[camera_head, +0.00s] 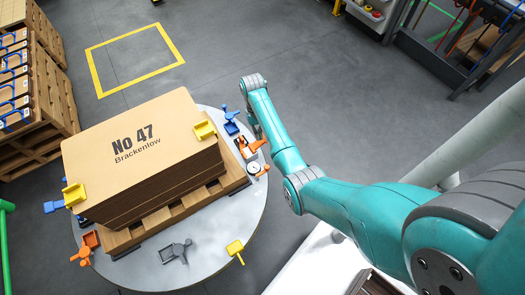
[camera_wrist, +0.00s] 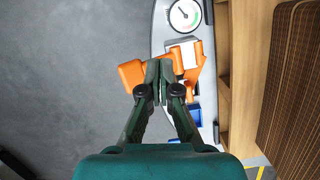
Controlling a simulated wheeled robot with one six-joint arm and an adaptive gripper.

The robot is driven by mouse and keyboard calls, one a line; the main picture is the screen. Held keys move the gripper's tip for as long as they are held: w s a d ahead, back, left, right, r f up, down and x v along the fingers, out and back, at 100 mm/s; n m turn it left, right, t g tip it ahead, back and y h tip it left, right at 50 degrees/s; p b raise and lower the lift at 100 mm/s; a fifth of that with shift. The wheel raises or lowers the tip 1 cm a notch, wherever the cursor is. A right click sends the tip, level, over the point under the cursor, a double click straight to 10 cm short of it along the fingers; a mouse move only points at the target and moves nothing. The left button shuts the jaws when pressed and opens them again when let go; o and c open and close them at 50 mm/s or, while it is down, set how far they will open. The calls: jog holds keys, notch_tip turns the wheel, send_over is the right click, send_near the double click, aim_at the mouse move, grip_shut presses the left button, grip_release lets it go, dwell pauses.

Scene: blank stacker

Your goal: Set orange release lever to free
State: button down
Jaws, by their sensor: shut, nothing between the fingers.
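An orange lever (camera_head: 253,147) is mounted at the right edge of the round grey table (camera_head: 226,262), between a blue part and a small dial gauge. In the wrist view the orange lever (camera_wrist: 131,73) has a blocky end reaching left past the table's edge, and its body (camera_wrist: 192,68) is set around a white block. My gripper (camera_wrist: 159,66) is shut and empty. Its fingertips overlap the lever's arm in the wrist view, between the blocky end and the body. Whether they touch it I cannot tell. In the head view my gripper is mostly hidden by my arm.
The dial gauge (camera_wrist: 185,15) is beside the lever. A stack of brown sheets (camera_head: 140,150) marked "No 47 Brackenlow" sits on a wooden pallet (camera_head: 233,180). Yellow clamps (camera_head: 204,130), a blue part (camera_head: 231,121), a grey part (camera_head: 176,251) and another orange part (camera_head: 84,246) surround it.

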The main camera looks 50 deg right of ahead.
jog(key=x, duration=0.9)
jog(key=shift+s+a+f, duration=0.2)
jog(key=shift+s+f, duration=0.15)
jog(key=shift+f, duration=0.05)
jog(key=shift+s+a+r, duration=0.1)
jog(key=shift+s+a, duration=0.3)
jog(key=shift+s, duration=0.4)
jog(key=shift+s+a, duration=0.4)
jog(key=shift+s, duration=0.35)
